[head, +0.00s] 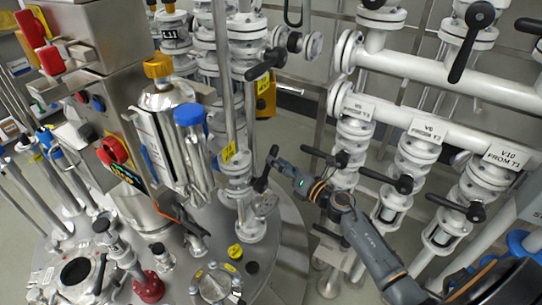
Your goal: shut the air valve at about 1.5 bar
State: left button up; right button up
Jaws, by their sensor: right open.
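My right gripper (271,163) reaches in from the lower right, with its jaws open and nothing seen between them. It is beside a white flanged pipe on the vessel top. A black valve handle (262,184) stands just below and left of the jaws, close to them; I cannot tell whether they touch. No readable label marks which valve is the air valve. No pressure value is legible. My left gripper is not in view.
The round steel vessel lid (290,240) below carries several ports. A red-buttoned control column (100,60) stands at left.

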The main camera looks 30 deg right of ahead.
jog(key=shift+x, duration=1.75)
grip_shut()
